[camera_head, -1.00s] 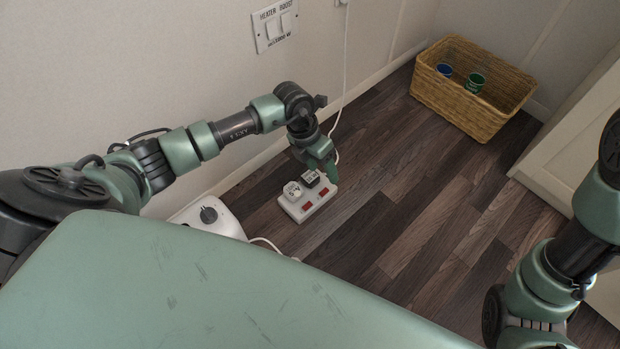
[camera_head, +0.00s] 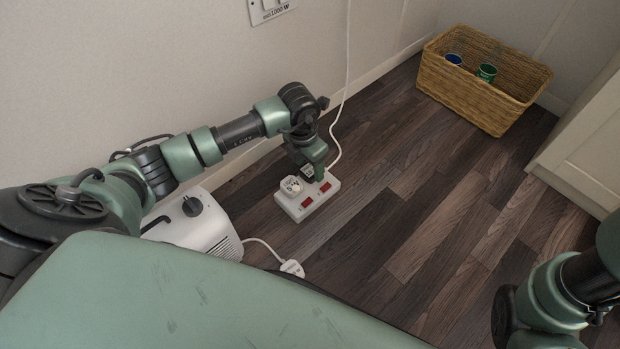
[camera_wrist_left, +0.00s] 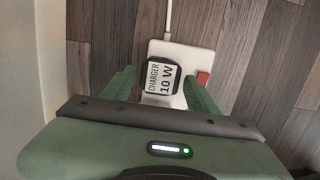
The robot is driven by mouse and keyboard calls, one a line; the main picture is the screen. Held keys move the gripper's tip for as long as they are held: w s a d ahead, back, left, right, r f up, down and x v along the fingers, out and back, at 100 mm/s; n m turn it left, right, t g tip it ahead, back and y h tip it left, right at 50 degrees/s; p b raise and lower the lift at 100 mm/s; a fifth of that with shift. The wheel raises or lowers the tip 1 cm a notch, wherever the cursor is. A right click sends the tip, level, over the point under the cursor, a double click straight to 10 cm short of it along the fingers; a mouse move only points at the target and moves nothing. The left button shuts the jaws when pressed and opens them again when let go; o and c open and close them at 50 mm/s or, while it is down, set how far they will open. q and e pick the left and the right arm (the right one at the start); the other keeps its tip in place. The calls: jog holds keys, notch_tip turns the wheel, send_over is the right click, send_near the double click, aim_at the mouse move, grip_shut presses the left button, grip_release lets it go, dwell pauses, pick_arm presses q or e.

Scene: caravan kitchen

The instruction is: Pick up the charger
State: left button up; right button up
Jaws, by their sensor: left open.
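The charger (camera_wrist_left: 161,77) is a small block with a black rim and a white top that reads "CHARGER 10 W". It is on a white power strip (camera_head: 300,208) with red switches on the floor. In the wrist view it lies between the two green fingers of my left gripper (camera_wrist_left: 160,92), with a gap on each side. The left gripper (camera_head: 315,172) is open just above the strip and partly hides the charger in the head view. My right arm shows at the right edge, but its gripper is out of view.
A second white plug (camera_head: 291,187) sits on the strip beside the charger. A white heater-like appliance (camera_head: 203,228) and a loose white plug (camera_head: 292,268) are nearby. A wicker basket (camera_head: 470,97) stands at the back right. The dark wood floor between is clear.

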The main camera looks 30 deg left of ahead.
pick_arm(q)
jog(key=shift+f, duration=0.7)
jog(key=shift+r, duration=0.1)
jog(key=c, duration=1.1)
jog(key=shift+r, duration=0.15)
jog(key=shift+c, duration=0.2)
